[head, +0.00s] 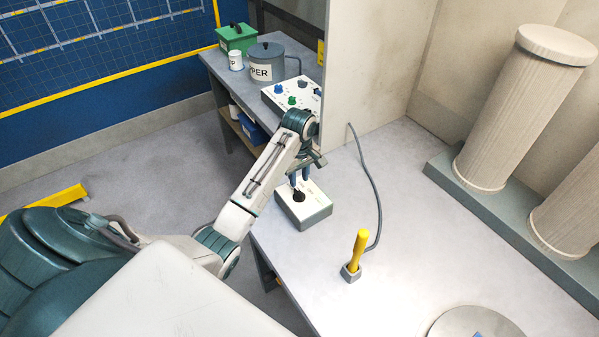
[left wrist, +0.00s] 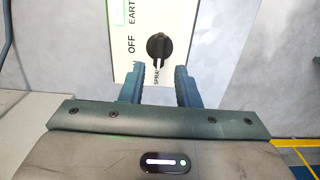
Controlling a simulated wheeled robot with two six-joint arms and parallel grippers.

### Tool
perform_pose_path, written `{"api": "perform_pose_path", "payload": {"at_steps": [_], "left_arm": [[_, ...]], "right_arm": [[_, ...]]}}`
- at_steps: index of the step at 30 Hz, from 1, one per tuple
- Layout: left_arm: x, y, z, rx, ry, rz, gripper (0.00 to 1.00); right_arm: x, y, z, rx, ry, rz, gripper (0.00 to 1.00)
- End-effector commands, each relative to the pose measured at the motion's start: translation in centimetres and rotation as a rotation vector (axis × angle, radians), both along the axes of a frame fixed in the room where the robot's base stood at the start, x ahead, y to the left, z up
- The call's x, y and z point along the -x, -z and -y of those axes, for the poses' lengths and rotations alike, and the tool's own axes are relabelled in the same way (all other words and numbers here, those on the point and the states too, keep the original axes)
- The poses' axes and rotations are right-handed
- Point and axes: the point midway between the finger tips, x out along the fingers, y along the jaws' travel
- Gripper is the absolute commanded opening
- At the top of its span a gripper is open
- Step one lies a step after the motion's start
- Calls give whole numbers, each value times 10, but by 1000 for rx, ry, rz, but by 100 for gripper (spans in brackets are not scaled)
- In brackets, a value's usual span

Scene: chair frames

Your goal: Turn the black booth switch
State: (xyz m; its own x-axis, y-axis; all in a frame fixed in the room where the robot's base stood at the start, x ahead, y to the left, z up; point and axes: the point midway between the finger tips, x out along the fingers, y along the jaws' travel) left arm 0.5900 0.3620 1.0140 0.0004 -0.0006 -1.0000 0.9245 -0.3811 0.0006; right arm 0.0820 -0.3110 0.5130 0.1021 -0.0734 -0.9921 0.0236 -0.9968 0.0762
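The black booth switch (head: 299,196) is a round knob on a white box (head: 318,210) on the grey bench. In the left wrist view the black switch (left wrist: 159,46) sits on a white panel (left wrist: 123,52) lettered "OFF", "EARTH" and, partly hidden, "SPRAY". Its pointer ridge lies toward the "SPRAY" lettering. My left gripper (head: 299,178) is just above the box. In the left wrist view its two fingers (left wrist: 160,85) are apart with nothing between them, and the switch shows just beyond their tips. My right gripper is not in view.
A yellow-handled tool (head: 358,250) stands in a small holder on the bench, with a grey cable running to the wall. A round metal disc (head: 476,322) lies at the front. Another white control box (head: 290,97), a grey pot (head: 267,62) and a green box (head: 236,38) stand behind the partition (head: 368,60).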

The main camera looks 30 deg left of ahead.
Motion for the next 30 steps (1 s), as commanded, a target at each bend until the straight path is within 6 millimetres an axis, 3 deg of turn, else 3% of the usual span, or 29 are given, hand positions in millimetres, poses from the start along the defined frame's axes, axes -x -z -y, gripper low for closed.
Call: {"api": "perform_pose_path", "payload": {"at_steps": [9, 18, 23, 27, 30], "left_arm": [[1, 44, 0, 0, 1, -1, 29], [0, 62, 0, -1, 2, 0, 29], [0, 62, 0, -1, 2, 1, 2], [0, 62, 0, -1, 22, 1, 2], [0, 61, 0, -1, 160, 1, 2]], "right_arm": [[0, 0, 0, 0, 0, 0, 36], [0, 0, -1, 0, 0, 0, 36], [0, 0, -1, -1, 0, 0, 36], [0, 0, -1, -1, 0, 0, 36], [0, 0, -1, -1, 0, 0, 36]]}}
